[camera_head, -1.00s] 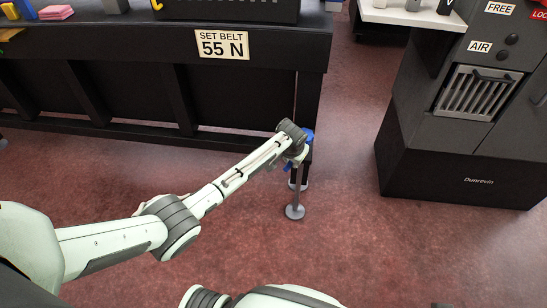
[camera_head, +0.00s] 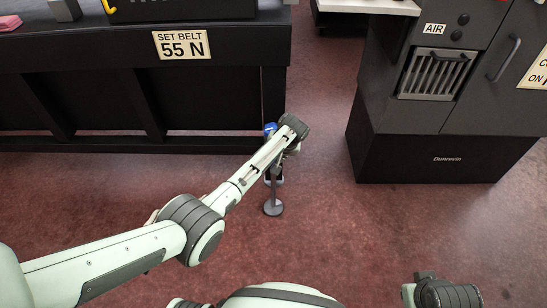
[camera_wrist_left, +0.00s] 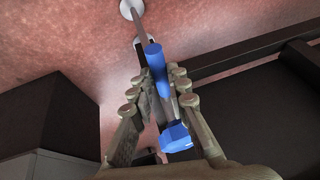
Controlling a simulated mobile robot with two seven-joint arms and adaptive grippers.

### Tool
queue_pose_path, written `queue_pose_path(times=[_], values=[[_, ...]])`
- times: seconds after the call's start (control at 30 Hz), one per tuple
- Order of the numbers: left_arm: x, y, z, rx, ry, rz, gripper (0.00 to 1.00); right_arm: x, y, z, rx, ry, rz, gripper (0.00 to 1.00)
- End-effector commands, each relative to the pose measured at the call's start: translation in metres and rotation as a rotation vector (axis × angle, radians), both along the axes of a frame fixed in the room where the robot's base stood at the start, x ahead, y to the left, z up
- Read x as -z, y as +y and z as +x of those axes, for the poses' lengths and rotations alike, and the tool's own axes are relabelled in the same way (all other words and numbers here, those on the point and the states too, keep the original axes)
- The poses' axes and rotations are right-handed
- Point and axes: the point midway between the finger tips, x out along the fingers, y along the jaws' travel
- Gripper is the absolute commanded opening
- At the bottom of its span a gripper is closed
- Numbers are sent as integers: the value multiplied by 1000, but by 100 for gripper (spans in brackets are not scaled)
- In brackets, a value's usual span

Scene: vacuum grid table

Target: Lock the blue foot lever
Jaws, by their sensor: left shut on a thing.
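The blue foot lever (camera_wrist_left: 155,57) shows in the left wrist view between the fingers of my left gripper (camera_wrist_left: 160,77). It has a blue rounded bar and a blue block (camera_wrist_left: 176,136), with a grey part between them. The fingers are closed against its two sides. In the head view a bit of blue (camera_head: 270,128) shows beside my left wrist, at the table's right end. My wrist hides most of the lever and the fingers there. My right gripper cannot be made out; only part of my right arm shows at the bottom right.
A grey support foot (camera_head: 273,208) stands on the red floor below my left wrist. The black table (camera_head: 225,62) with its "SET BELT 55 N" sign is at the left. A dark cabinet (camera_head: 440,158) stands at the right, with clear floor between.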

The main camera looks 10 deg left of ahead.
Motion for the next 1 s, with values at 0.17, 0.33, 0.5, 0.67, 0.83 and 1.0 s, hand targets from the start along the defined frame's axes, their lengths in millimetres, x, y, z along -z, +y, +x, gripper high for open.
queue_pose_path(times=[0.17,0.33,0.5,0.67,0.83,1.0], values=[[1,-1,0,-2,1,-3,0,0,-2,-1,-2,2,-5,0],[0,-1,0,-1,1,-4,23,0,-2,-1,-1,2,-5,0],[0,-1,0,0,1,-3,37,0,-2,-1,-2,2,-4,0],[0,-1,0,0,1,-2,37,1,0,-1,-1,2,-1,0],[-4,-2,-2,1,0,-2,37,2,2,-3,2,5,5,0],[-26,-8,-10,1,-4,-5,37,1,1,-2,1,4,3,0]])
